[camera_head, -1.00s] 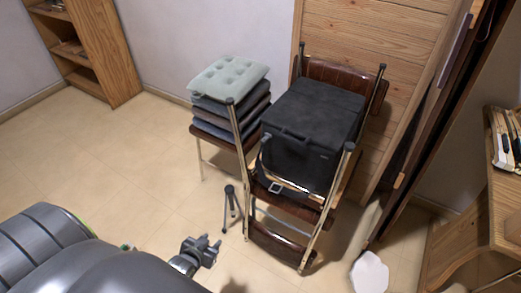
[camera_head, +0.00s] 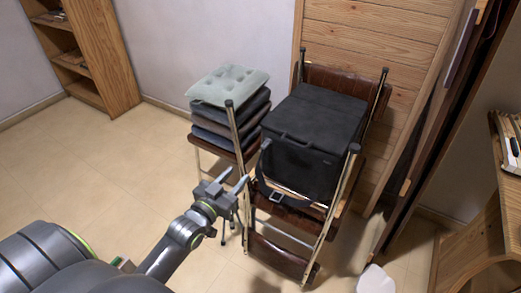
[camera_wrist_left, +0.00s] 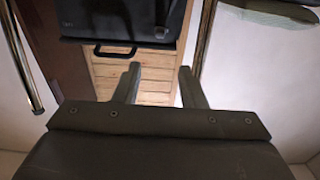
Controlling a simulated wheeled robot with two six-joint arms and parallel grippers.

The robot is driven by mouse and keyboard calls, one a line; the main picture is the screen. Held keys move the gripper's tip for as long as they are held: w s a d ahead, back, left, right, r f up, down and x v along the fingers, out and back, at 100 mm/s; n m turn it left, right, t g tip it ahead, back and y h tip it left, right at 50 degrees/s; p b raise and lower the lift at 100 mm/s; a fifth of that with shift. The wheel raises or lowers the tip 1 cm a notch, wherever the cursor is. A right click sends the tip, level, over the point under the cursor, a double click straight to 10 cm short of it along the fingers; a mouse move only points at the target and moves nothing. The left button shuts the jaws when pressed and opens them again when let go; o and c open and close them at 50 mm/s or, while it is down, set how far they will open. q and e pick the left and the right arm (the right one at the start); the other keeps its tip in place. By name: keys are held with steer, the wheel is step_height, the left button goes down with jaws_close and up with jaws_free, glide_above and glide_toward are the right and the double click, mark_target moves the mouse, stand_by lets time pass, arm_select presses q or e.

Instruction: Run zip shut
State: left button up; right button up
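A black soft box-shaped bag (camera_head: 315,125) sits on a brown folding chair, with its flat lid down on top. It also shows at the top of the left wrist view (camera_wrist_left: 115,18), with a dark handle (camera_wrist_left: 115,54) below it. I cannot make out a zip or its pull. A strap with a buckle (camera_head: 275,196) hangs at the bag's lower front left. My left gripper (camera_head: 236,180) is in front and left of the bag, apart from it. Its two fingers stand apart and empty, as the left wrist view (camera_wrist_left: 159,75) shows.
A stack of cushions (camera_head: 230,87) stands on another chair left of the bag. Metal chair posts (camera_head: 340,180) rise around the bag. A wooden shelf (camera_head: 92,55) is at far left, a wooden desk (camera_head: 480,240) at right. The floor at left is clear.

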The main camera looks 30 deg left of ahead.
mark_target(262, 148)
arm_select(q)
steer(key=w, duration=1.3)
steer(key=shift+w+d+b, duration=0.3)
steer(key=shift+w+b, duration=0.05)
jaws_close()
